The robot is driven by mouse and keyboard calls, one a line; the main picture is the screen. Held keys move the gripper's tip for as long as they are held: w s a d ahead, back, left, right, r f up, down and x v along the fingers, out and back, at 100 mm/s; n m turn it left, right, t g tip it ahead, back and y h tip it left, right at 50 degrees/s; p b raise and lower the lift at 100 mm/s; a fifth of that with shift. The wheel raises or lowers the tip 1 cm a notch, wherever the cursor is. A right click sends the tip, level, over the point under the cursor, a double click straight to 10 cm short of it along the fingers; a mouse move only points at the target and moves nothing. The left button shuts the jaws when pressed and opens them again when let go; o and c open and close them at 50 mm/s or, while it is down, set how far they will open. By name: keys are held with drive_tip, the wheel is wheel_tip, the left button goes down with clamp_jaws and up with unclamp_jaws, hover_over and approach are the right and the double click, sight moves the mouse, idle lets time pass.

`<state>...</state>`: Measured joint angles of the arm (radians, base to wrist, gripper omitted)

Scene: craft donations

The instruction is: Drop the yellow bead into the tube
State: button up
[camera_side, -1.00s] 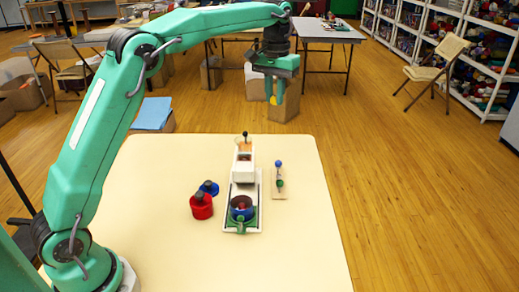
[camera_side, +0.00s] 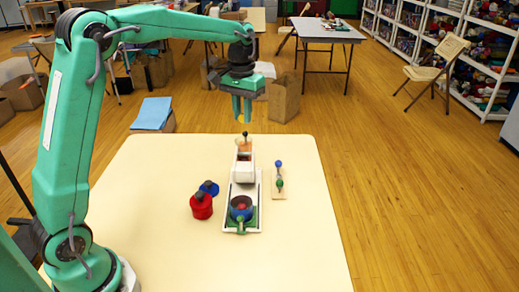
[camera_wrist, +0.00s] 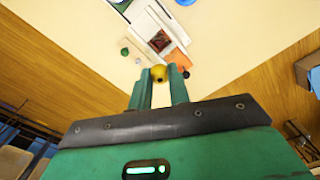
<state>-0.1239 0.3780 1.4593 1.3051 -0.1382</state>
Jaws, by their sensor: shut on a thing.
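My gripper (camera_side: 242,118) is held in the air above the table's far edge, beyond the board. In the wrist view its fingertips (camera_wrist: 159,75) are shut on the yellow bead (camera_wrist: 158,73).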

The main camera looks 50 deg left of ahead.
drive_tip(key=shift+f, duration=0.35)
drive_tip(key=shift+f, duration=0.1)
drive_tip(key=shift+f, duration=1.85)
drive_tip(key=shift+f, duration=0.65)
drive_tip(key=o, duration=0.9)
drive_tip(key=shift+r, duration=0.15)
drive_tip(key=shift+r, duration=3.65)
